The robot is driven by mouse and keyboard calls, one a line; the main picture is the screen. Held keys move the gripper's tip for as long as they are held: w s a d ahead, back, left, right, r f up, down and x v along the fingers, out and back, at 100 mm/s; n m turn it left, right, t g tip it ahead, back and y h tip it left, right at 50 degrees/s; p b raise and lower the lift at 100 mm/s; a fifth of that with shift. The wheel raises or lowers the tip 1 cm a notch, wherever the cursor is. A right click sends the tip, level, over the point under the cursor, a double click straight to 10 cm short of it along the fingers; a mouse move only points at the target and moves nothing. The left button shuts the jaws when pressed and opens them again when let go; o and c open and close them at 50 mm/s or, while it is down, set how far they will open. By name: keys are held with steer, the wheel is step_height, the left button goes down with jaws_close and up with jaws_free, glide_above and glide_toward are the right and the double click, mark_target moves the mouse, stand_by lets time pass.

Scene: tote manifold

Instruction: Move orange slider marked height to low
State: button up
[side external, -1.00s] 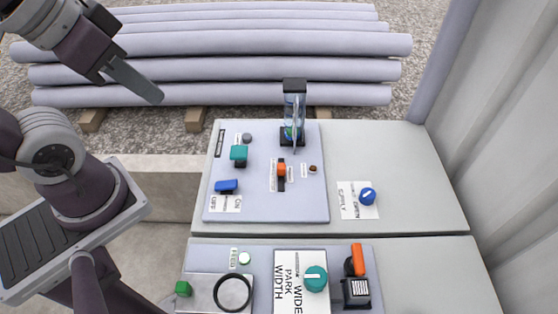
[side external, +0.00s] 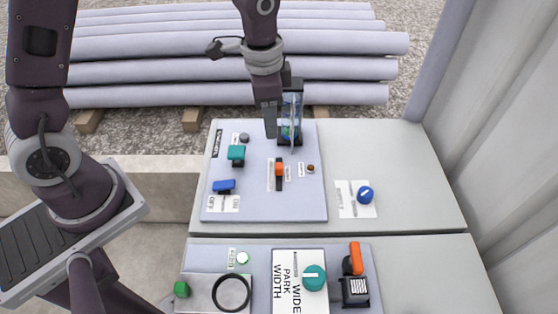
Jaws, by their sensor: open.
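An orange slider (side external: 279,168) sits at the far, upper end of a short dark slot on the grey-lilac panel (side external: 300,208). A narrow pale label strip runs along the slot's left side, and its lettering is too small to read. My gripper (side external: 270,132) points down just beyond the slider, above the panel and close to the clear cylinder. It is open and holds nothing. The finger in view is seen side-on, and the other is mostly hidden behind it. The gripper appears apart from the slider.
Teal (side external: 236,153) and blue (side external: 224,186) switches sit to the left. A blue knob (side external: 365,195) is at right. The front panel holds a teal WIDTH knob (side external: 313,278), an orange-handled lever (side external: 356,258) and a green button (side external: 181,289).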

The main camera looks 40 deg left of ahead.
steer(key=m+g, duration=0.1)
glide_above(279, 164)
step_height(279, 164, down, 8)
steer(key=shift+s+d+r, duration=0.1)
steer(key=shift+d+r, duration=0.05)
step_height(279, 164, down, 6)
steer(key=shift+f, duration=0.2)
jaws_close()
stand_by(0.9)
